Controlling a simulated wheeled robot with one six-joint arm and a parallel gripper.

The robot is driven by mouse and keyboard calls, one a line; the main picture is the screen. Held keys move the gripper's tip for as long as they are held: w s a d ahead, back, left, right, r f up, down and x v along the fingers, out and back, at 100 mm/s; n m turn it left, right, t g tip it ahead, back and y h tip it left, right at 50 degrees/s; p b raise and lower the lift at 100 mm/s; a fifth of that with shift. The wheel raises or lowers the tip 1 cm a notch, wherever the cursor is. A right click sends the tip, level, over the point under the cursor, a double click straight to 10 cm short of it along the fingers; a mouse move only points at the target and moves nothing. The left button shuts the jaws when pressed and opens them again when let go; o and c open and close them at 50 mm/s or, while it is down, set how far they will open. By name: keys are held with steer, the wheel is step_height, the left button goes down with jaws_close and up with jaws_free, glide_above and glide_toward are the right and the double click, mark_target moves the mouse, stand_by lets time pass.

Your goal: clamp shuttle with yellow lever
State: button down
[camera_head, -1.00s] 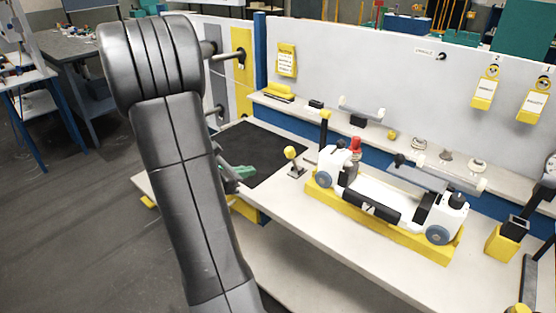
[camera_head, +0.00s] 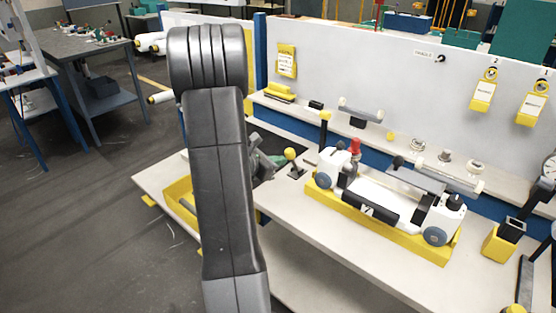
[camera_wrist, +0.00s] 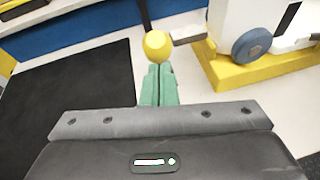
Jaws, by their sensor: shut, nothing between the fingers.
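The yellow lever (camera_head: 290,154) is a ball knob on a short stem with a dark base, upright on the bench left of the shuttle. The shuttle (camera_head: 371,196) is white and black and lies in a yellow cradle (camera_head: 385,229). My gripper (camera_head: 266,164) has green fingers and is partly hidden behind my arm, just left of the lever. In the wrist view my gripper (camera_wrist: 158,68) is shut and empty, and the lever's yellow ball (camera_wrist: 157,45) appears just beyond the fingertips. I cannot tell whether they touch. The lever's stem is mostly hidden in this view.
A black mat (camera_wrist: 75,95) lies on the bench left of my gripper. A second post with a yellow top (camera_head: 326,115) stands behind the shuttle's left end. A shelf (camera_head: 375,132) with small parts runs along the back panel. The bench front (camera_head: 330,255) is clear.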

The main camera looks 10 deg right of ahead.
steer(key=shift+r, duration=0.15)
steer(key=w+d+r+g+y+p, duration=0.1)
steer(key=p, duration=0.2)
steer(key=w+d+r+y+p, duration=0.1)
steer(key=d+r+p, duration=0.1)
steer(key=p, duration=0.1)
steer(key=shift+w+d+g, duration=0.3)
steer(key=shift+w+g, duration=0.05)
steer(key=shift+g, duration=0.05)
steer(key=shift+w+d+r+p, duration=0.25)
steer(key=shift+w+d+p, duration=0.2)
steer(key=shift+d+p, duration=0.2)
steer(key=shift+g+y, duration=0.5)
steer(key=shift+y, duration=0.4)
steer(key=shift+w+d+p, duration=0.95)
steer(key=shift+w+d, duration=0.5)
steer(key=shift+d, duration=0.3)
steer(key=shift+r, duration=0.1)
